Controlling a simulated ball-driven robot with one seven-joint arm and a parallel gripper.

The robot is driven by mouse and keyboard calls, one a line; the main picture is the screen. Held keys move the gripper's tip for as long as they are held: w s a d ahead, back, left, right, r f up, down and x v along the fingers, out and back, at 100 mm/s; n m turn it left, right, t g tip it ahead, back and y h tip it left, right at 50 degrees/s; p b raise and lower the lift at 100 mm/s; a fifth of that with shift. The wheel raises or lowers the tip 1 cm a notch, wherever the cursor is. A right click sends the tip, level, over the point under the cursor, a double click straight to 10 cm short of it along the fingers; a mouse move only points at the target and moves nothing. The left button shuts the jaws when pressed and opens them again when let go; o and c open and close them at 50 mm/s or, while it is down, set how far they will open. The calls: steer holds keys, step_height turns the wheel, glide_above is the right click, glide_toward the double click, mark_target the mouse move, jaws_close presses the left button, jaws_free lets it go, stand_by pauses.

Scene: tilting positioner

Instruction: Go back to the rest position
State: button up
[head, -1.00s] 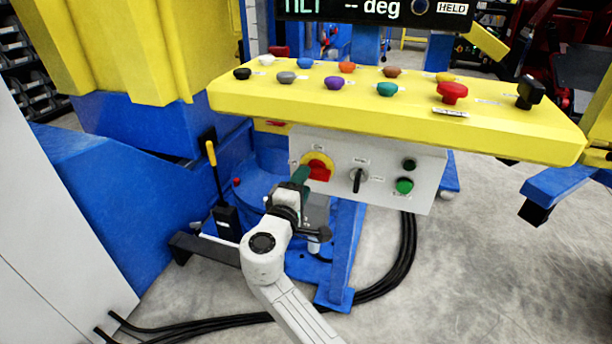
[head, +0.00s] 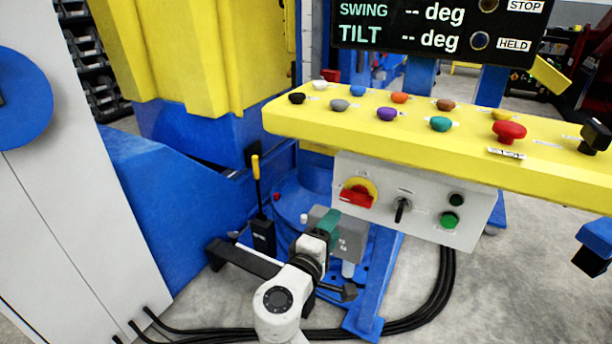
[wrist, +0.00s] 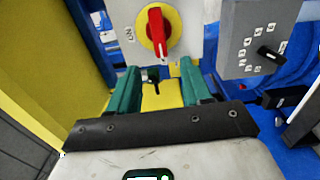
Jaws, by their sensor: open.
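My gripper (head: 328,222) is below and left of the grey control box (head: 418,212) in the head view, with its arm coming up from the bottom. In the wrist view its two green fingers (wrist: 161,92) are spread apart with nothing between them. The red rotary switch (head: 357,194) on its yellow plate is on the box's left side, apart from the fingers. The same red switch shows beyond the fingers in the wrist view (wrist: 157,31), its handle upright in that picture.
Above the box is a yellow console (head: 420,130) with several coloured knobs and a red mushroom button (head: 508,131). A display (head: 435,28) reads SWING and TILT "-- deg". A lever with a yellow handle (head: 256,180) stands left of my gripper. Black cables (head: 435,300) lie on the floor.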

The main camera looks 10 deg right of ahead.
steer(key=s+d+f+m+g+y, duration=0.25)
steer(key=s+d+f+g, duration=0.2)
steer(key=s+f, duration=0.3)
steer(key=s+d+f+m+g+y, duration=0.1)
steer(key=s+d+f+m+g, duration=0.25)
steer(key=s+d+f, duration=0.4)
steer(key=s+d+f+m+g+y, duration=0.25)
steer(key=s+d+f, duration=0.2)
steer(key=s, duration=0.55)
steer(key=s+a+f+m+g+y, duration=0.1)
steer(key=s+f+m+g+y, duration=0.2)
steer(key=s, duration=1.3)
step_height(320, 180, up, 20)
steer(key=y+p, duration=0.1)
steer(key=p, duration=1.8)
steer(key=shift+s+a+f, duration=0.2)
steer(key=shift+a, duration=0.05)
steer(key=shift+c, duration=0.6)
steer(key=shift+d, duration=0.15)
